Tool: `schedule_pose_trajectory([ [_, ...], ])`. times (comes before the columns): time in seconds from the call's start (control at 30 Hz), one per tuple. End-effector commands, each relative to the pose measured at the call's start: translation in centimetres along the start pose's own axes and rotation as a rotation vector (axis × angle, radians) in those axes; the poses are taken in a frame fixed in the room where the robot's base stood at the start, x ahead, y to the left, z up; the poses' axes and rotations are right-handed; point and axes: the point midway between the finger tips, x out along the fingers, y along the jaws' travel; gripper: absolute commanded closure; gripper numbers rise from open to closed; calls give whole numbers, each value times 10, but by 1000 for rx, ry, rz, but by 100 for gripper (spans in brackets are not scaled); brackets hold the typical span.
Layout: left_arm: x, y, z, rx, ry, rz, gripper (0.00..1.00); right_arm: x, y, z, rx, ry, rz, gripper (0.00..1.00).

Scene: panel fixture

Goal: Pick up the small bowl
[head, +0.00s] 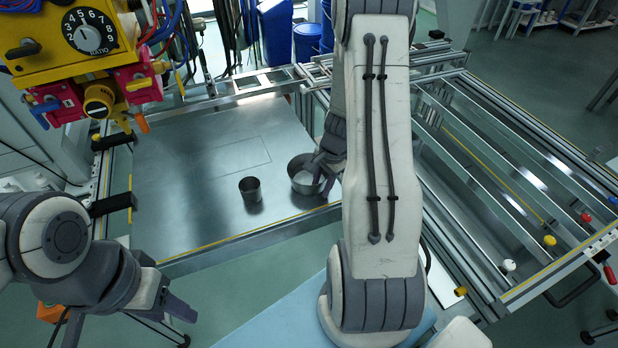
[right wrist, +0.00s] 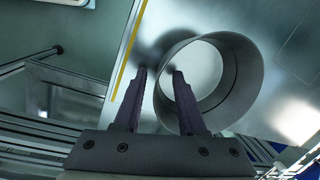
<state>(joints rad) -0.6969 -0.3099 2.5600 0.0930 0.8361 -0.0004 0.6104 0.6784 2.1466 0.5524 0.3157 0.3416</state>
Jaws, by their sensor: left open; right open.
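The small bowl (head: 301,183), a round grey metal vessel, stands upright near the front right of the metal panel (head: 190,200). In the right wrist view the bowl (right wrist: 247,72) shows from above with its wide rim. My right gripper (head: 324,166) is open at the bowl's right side. In its wrist view one finger of the right gripper (right wrist: 161,72) overlaps the bowl's near rim and the other is outside it; contact cannot be told. My left gripper (head: 172,298) is open and empty, low at the left, in front of the panel.
A darker, narrower metal cup (head: 251,190) stands left of the bowl. A yellow box with a dial (head: 88,32) hangs at the upper left. A slatted metal frame (head: 500,170) lies at the right.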

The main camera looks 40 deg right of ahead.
Motion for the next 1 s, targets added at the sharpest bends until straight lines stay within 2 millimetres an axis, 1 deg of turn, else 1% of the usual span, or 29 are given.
schedule_pose_trajectory([
  [0.03, 0, 0, 0, 0, 0, 0, 50, 0, 0, 0, 0, 0, 0, 78],
  [0.1, 0, 0, 0, 0, 0, 0, 50, 0, 0, 0, 0, 0, 0, 100],
  [1.0, 0, 0, 0, 0, 0, 0, 50, 2, 3, 2, 0, -6, 7, 100],
])
